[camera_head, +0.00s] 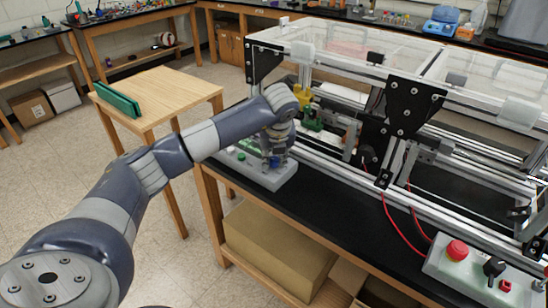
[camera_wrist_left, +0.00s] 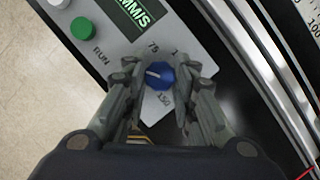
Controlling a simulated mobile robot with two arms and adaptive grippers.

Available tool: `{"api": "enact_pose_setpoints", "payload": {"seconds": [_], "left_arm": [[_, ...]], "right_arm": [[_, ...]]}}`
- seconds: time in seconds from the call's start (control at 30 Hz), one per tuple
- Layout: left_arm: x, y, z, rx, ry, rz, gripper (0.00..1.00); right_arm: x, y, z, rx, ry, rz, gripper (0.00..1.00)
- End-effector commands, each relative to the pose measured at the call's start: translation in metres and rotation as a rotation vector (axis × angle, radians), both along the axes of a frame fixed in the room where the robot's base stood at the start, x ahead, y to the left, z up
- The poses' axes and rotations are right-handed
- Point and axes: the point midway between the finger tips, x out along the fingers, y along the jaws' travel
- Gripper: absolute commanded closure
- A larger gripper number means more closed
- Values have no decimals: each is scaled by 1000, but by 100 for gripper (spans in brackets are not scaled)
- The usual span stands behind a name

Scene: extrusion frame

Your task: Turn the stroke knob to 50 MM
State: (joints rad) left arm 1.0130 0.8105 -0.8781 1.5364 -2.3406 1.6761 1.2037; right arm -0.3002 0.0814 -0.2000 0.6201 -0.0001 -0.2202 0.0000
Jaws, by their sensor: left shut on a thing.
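A blue knob (camera_wrist_left: 154,76) with a white pointer line sits on a grey control panel (camera_wrist_left: 188,45) in the left wrist view. The pointer line lies toward the picture's left. Printed marks around the knob include 75 and 150; another mark is partly covered. My left gripper (camera_wrist_left: 160,80) is shut on this knob, one finger on each side. In the head view, my left gripper (camera_head: 275,152) is over the grey control box (camera_head: 268,180) at the bench's corner, and the knob is hard to make out there. My right gripper is not in view.
A green RUN button (camera_wrist_left: 82,28) and a lit MM/S display (camera_wrist_left: 132,12) are close to the knob. The aluminium extrusion frame (camera_head: 440,205) stands beside the box. Another box with a red button (camera_head: 457,250) is at the right. Bare black bench top (camera_head: 330,215) lies between.

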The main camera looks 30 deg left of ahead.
Motion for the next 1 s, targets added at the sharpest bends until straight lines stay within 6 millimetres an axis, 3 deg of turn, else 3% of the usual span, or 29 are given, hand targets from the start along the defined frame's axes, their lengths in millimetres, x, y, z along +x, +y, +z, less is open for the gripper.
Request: {"api": "enact_pose_setpoints", "payload": {"seconds": [0.27,0.3,0.37,0.77,1.0], "left_arm": [[0,0,0,0,0,1,98],[0,0,0,0,0,1,68],[0,0,0,0,0,1,54],[-1,-1,3,0,-1,0,54],[-11,-11,40,0,-5,-2,54]], "right_arm": [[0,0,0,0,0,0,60],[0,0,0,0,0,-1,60],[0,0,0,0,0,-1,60],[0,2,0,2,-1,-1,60],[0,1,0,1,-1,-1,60]]}}
